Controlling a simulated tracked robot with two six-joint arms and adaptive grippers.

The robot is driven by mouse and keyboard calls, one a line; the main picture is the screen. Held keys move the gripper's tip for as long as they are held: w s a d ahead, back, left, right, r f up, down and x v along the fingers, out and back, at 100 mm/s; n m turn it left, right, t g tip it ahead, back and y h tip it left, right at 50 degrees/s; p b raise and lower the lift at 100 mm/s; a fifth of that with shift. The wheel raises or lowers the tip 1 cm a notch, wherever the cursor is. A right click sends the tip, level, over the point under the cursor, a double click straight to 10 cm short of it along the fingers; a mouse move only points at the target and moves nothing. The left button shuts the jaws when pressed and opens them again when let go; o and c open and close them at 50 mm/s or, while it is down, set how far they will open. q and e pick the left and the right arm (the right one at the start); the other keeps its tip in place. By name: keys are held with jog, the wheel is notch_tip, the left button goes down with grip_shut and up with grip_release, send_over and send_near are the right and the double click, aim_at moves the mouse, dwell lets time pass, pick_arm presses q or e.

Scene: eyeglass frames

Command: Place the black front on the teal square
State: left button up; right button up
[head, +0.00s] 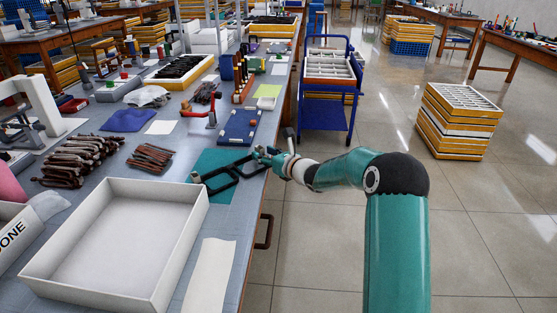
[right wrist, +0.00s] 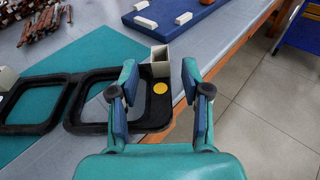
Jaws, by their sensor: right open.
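The black front (head: 221,188), a dark frame with two openings, lies across the teal square (head: 212,158) near the table's right edge. In the right wrist view, the front (right wrist: 92,129) lies partly on the teal mat (right wrist: 103,48), and its right end reaches past the mat over the grey tabletop. That end has a yellow dot (right wrist: 160,88) and a small grey block (right wrist: 160,57). My right gripper (head: 263,155) is open at this right end. In the wrist view, its fingers (right wrist: 160,82) stand apart on either side of the end. My left gripper is not in view.
A large white tray (head: 186,243) stands in front of the mat, with a pale strip (head: 210,275) beside it. Bundles of brown frames (head: 152,158) lie to the left. A blue board (head: 240,127) lies behind. A blue cart (head: 328,109) stands beyond the table edge.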

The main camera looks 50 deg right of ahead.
jog(key=v, duration=1.1)
jog(key=shift+s, duration=0.1)
